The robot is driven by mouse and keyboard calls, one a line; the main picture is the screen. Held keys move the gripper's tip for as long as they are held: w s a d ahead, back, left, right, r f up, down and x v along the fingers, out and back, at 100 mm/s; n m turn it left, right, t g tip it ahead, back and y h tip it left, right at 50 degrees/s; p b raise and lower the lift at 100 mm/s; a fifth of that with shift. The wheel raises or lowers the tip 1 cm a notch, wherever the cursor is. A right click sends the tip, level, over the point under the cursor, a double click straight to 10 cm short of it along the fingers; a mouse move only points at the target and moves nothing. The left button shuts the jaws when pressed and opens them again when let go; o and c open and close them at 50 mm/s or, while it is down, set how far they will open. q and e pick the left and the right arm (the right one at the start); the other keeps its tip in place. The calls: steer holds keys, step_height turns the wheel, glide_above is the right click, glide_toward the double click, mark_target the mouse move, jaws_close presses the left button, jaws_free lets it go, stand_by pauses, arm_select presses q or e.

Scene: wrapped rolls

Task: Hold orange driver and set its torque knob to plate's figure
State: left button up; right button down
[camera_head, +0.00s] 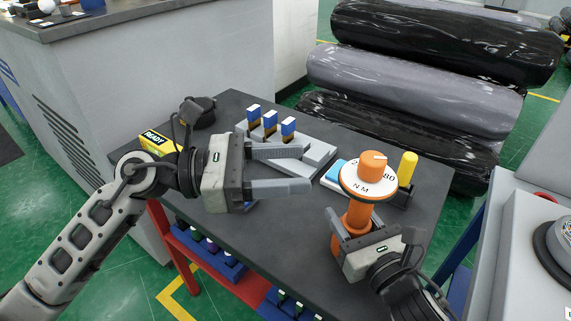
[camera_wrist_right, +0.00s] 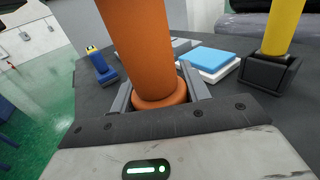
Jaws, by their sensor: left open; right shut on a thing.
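The orange driver (camera_head: 355,216) stands roughly upright in my right gripper (camera_head: 352,233), above the dark table. The right wrist view shows its orange body (camera_wrist_right: 140,45) between the two fingers. A white dial (camera_head: 352,186) on top carries black figures, partly hidden, and the letters "N M". The orange torque knob (camera_head: 371,165) sits on the dial, with a white mark on its top pointing right. My left gripper (camera_head: 303,170) is open and empty, left of the knob and apart from it. I cannot make out a plate with a figure.
A grey rack (camera_head: 318,152) holds several blue-topped pieces behind my left gripper. A yellow cylinder (camera_head: 407,168) stands in a dark holder right of the dial. A blue-and-white block (camera_head: 333,171) lies left of it. A yellow READY sign (camera_head: 158,142) is at the table's left. Wrapped rolls (camera_head: 410,86) lie behind.

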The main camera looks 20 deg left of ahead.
steer(key=c, duration=0.6)
jaws_free()
